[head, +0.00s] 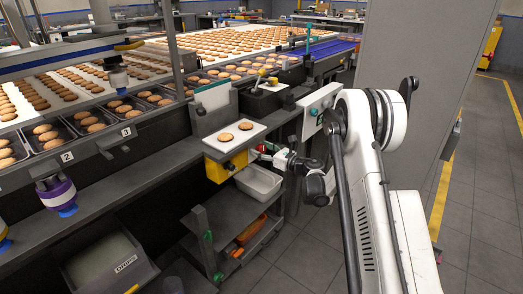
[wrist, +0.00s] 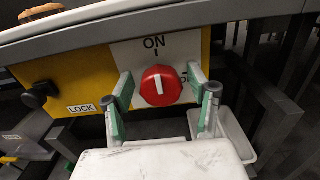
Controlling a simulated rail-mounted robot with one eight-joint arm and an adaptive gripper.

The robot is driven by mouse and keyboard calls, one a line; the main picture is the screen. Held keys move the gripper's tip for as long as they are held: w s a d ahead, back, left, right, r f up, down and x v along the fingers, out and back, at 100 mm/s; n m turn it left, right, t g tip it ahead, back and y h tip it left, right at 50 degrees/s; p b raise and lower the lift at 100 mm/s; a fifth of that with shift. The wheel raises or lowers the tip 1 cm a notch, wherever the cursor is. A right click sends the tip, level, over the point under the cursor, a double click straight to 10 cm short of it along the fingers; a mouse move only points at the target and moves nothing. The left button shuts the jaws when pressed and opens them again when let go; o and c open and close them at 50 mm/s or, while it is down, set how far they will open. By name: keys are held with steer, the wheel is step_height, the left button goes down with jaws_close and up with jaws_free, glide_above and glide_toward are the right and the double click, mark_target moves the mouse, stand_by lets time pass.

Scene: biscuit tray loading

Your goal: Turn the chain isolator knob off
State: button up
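The chain isolator knob (wrist: 161,85) is a round red knob on the front of a yellow box (wrist: 84,76), in the middle of the wrist view. Its white line points nearly straight up at the word ON on a pale plate (wrist: 186,47). Another mark to the right of the knob is mostly hidden by a finger. My gripper (wrist: 161,80) is open, with one green-padded finger on each side of the knob and small gaps visible. In the head view my gripper (head: 275,156) is at the right side of the yellow box (head: 222,166); the knob shows there only as a small red spot.
A black knob (wrist: 36,95) and a LOCK label (wrist: 81,109) are at the box's left. A white tray with two biscuits (head: 235,136) lies above the box. A pale bin (head: 259,183) is below it. A control panel (head: 318,110) stands close to my arm.

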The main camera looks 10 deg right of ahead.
steer(key=c, duration=1)
steer(key=shift+m, duration=0.4)
steer(key=m+b, duration=0.1)
steer(key=m, duration=0.2)
steer(key=shift+d+f+m+b, duration=0.1)
steer(key=shift+m+b, duration=0.2)
steer(key=m+b, duration=0.1)
steer(key=m, duration=0.3)
steer(key=shift+w+m, duration=0.1)
steer(key=shift+m, duration=0.2)
steer(key=m+b, duration=0.1)
steer(key=m, duration=0.3)
steer(key=shift+d+f, duration=0.1)
steer(key=shift+m, duration=2.5)
